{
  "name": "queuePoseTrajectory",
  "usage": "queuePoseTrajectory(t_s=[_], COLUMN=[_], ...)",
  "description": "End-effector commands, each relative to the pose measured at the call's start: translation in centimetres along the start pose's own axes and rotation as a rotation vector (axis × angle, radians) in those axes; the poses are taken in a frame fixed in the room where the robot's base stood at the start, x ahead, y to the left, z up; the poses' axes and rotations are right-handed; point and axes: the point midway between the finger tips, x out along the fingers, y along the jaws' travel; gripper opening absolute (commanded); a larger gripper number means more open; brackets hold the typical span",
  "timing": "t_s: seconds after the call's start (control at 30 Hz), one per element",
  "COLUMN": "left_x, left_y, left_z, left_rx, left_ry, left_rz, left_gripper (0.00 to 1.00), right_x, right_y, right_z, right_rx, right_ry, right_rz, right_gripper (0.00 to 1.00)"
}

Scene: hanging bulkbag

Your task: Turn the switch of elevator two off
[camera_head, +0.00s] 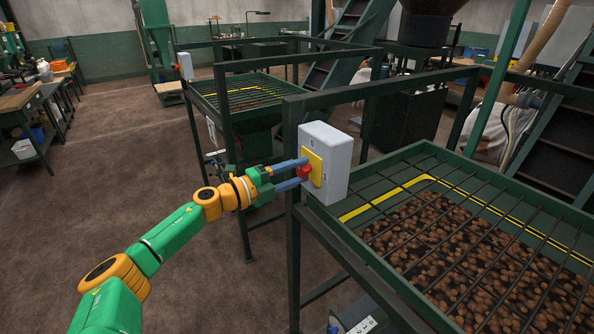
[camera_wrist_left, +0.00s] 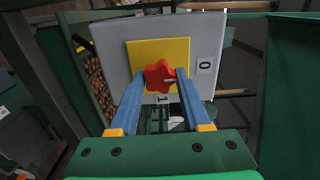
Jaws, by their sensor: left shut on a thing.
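A grey switch box (camera_head: 338,150) stands on the dark green frame at the corner of the near grated hopper. It has a yellow plate (camera_head: 313,160) and a red knob (camera_head: 304,171). My left gripper (camera_head: 303,173) reaches in from the left and is shut on the red knob. In the left wrist view the red knob (camera_wrist_left: 160,72) sits between the blue fingers, on the yellow plate (camera_wrist_left: 145,52). A "0" label (camera_wrist_left: 205,65) is right of the knob, a "1" label (camera_wrist_left: 162,99) below. The knob's pale mark faces right, towards "0". My right gripper is not in view.
The near hopper (camera_head: 480,190), full of brown lumps under a bar grate, lies right of the box. A second grated hopper (camera_head: 245,95) with its own small switch box (camera_head: 185,65) stands farther back. Green posts and rails surround both. The brown floor to the left is open.

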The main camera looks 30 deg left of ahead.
Motion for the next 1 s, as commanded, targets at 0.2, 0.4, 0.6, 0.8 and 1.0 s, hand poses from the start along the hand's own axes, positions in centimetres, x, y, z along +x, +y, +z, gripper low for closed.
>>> queuePoseTrajectory(t_s=[0.2,0.4,0.6,0.8,1.0], left_x=[0.0,0.0,0.0,-0.6,-3.2], left_y=[0.1,0.1,0.0,0.3,0.8], left_z=[-0.1,0.0,0.0,0.1,0.1], left_rx=[-0.004,-0.004,-0.002,-0.002,-0.003], left_ry=[0.001,0.001,0.0,-0.002,-0.002], left_rz=[0.0,0.0,0.0,0.001,0.006], left_gripper=[0.0,0.74,0.78,0.78,0.78], right_x=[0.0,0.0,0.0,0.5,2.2], right_y=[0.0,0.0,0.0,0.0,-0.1], right_z=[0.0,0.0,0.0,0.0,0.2], right_rx=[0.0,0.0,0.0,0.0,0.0], right_ry=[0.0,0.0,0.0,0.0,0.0], right_rz=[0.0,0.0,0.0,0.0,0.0], right_gripper=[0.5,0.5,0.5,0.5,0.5])
